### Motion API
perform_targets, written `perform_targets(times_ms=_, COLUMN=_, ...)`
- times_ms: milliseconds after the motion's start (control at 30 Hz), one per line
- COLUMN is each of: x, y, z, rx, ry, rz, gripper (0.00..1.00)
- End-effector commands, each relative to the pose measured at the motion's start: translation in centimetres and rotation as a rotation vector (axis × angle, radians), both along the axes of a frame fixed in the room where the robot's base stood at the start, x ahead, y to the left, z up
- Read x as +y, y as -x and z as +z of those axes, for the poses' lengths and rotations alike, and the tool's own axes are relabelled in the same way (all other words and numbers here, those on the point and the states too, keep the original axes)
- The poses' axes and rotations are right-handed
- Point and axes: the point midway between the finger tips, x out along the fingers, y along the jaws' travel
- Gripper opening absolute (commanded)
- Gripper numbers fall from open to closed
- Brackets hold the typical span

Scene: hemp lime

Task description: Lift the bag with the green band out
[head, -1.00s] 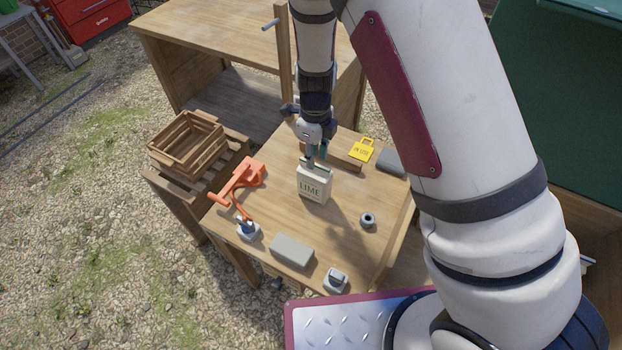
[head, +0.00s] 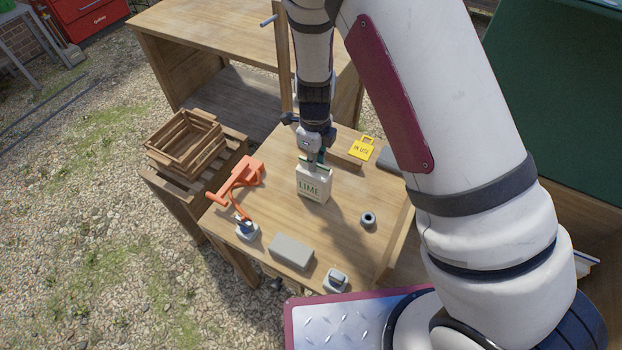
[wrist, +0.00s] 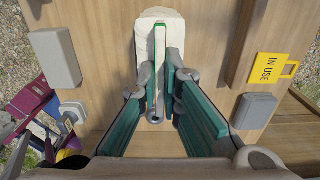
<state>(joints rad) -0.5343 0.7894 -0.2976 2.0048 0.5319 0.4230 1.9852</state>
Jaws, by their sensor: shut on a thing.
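The pale bag marked LIME (head: 313,190) is upright at the middle of the wooden table (head: 340,230). A green strip shows along its top. My gripper (head: 314,161) is above it, pointing down, with its fingers closed on the bag's top edge. In the wrist view, the bag's pale top (wrist: 160,18) and green strip lie between my gripper's teal-padded fingers (wrist: 160,85). The bag's underside is hidden, so I cannot tell whether it touches the table.
An orange tool (head: 238,180) lies left of the bag, and a grey block (head: 291,251) in front. A dark ring (head: 368,219) is to the right. A yellow IN USE tag (head: 361,148) is behind right. A wooden crate (head: 187,140) stands left, off the table.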

Motion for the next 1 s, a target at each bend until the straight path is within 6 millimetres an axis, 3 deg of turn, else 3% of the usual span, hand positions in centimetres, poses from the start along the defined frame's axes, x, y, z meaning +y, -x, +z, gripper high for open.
perform_targets(times_ms=1000, x=0.0, y=0.0, z=1.6, rx=-0.001, ry=0.000, rz=0.001, gripper=0.00)
